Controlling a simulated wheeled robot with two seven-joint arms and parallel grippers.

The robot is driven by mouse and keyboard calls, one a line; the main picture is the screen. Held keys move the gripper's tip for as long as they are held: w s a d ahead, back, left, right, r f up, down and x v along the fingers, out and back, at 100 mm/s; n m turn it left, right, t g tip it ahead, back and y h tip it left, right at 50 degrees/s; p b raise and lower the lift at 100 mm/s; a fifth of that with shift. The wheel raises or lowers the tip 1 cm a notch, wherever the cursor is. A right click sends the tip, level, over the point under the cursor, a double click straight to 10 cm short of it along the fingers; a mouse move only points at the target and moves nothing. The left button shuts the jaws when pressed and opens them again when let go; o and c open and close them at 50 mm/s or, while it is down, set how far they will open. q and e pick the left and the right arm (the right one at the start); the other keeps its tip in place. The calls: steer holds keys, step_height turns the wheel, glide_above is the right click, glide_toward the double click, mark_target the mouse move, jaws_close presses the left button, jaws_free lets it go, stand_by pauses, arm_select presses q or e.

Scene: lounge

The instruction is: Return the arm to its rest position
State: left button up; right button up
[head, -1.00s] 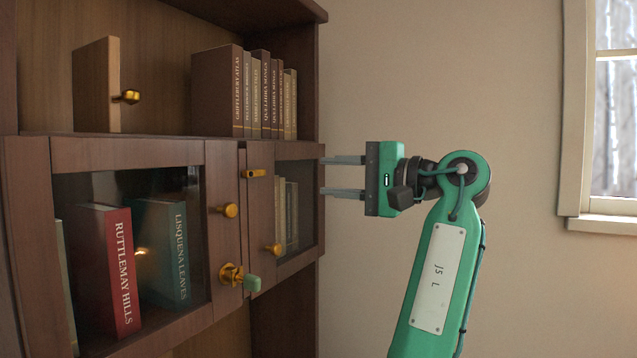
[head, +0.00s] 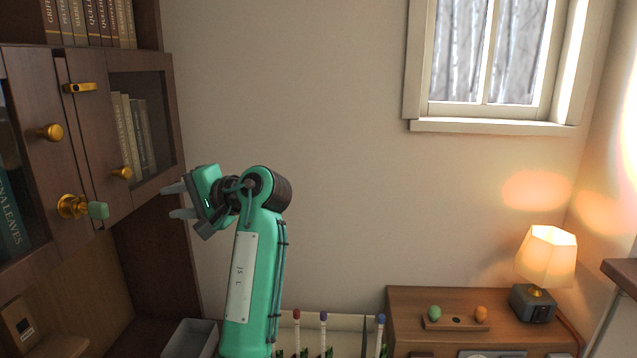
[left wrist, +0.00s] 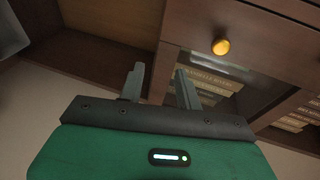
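My left gripper (head: 176,201) is at the left centre of the head view, its green arm rising from below. Its two grey fingers point left toward the bookcase cabinet (head: 140,196). They are parted with nothing between them. In the left wrist view the open fingers (left wrist: 160,84) show in front of the cabinet's glass door, with a gold knob (left wrist: 221,47) above and to the right. I cannot tell whether they touch the cabinet. My right gripper is not in view.
The cabinet doors carry gold knobs (head: 49,132) and a gold latch (head: 80,87). A side table (head: 400,305) with a lit lamp (head: 547,257) stands at the lower right. A grey bin (head: 190,340) is low beside my arm. The wall space right of my arm is clear.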

arm_select(q)
steer(key=s+a+f+h, duration=0.1)
steer(key=s+f+h, duration=0.15)
steer(key=f, duration=0.85)
steer(key=s+a+f+t+h, duration=0.15)
steer(key=s+f, duration=0.25)
steer(key=f, duration=0.7)
steer(key=s+a+f+h, duration=0.1)
steer(key=s+f+h, duration=0.25)
steer(key=f, duration=0.75)
steer(key=s+d+f+h, duration=0.35)
steer(key=s+f, duration=0.75)
steer(key=s, duration=0.4)
steer(key=s+d+f+g+h, duration=0.1)
steer(key=s+d+h, duration=0.1)
steer(key=s, duration=0.5)
steer(key=s+d+f+g+h, duration=0.2)
steer(key=s, duration=0.5)
step_height(320, 180, down, 29)
steer(key=s+a+f+g, duration=0.2)
steer(key=s+a+f, duration=0.1)
steer(key=s+f, duration=1.7)
steer(key=shift+a+f, duration=0.15)
steer(key=shift+f, duration=0.5)
